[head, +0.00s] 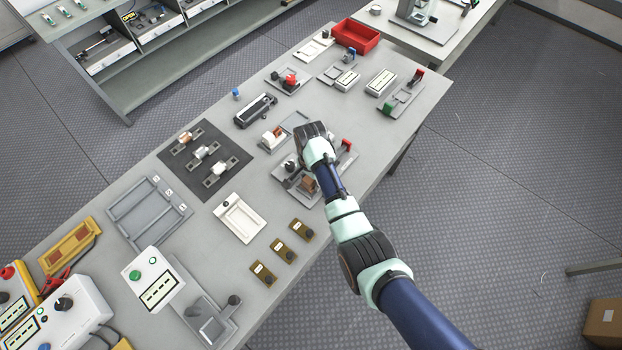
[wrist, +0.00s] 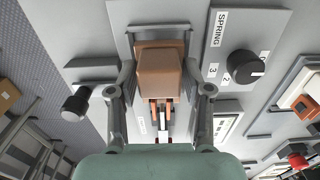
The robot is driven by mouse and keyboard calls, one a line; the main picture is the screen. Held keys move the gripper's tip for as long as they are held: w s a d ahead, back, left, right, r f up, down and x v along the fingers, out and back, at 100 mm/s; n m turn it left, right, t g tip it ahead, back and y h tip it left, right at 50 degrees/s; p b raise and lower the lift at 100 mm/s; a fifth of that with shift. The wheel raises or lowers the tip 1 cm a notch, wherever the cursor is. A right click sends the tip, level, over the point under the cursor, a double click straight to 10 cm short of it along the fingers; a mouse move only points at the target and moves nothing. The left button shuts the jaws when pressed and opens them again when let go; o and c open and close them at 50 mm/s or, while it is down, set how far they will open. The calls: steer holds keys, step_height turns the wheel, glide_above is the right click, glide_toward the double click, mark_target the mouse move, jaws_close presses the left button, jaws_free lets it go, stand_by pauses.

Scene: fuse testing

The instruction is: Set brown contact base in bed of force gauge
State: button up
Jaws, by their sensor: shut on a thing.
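The brown contact base (wrist: 160,72) is a blocky brown piece between the fingers of my gripper (wrist: 158,90) in the wrist view. My gripper is shut on it. In the head view the brown base (head: 309,184) shows beside my arm, over the gauge plate (head: 282,174); my fingertips are hidden there.
A second dark knob (wrist: 75,105) stands left of the bed in the wrist view. In the head view, a black mat (head: 236,152) with several metal parts, a white tray (head: 240,218) and brown labelled blocks (head: 281,251) lie to the left. A red bin (head: 356,37) stands at the far end.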

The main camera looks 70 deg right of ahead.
steer(key=shift+f+b, duration=0.55)
steer(key=shift+f, duration=0.2)
steer(key=o, duration=1.4)
steer(key=shift+c, duration=0.2)
step_height(320, 180, up, 12)
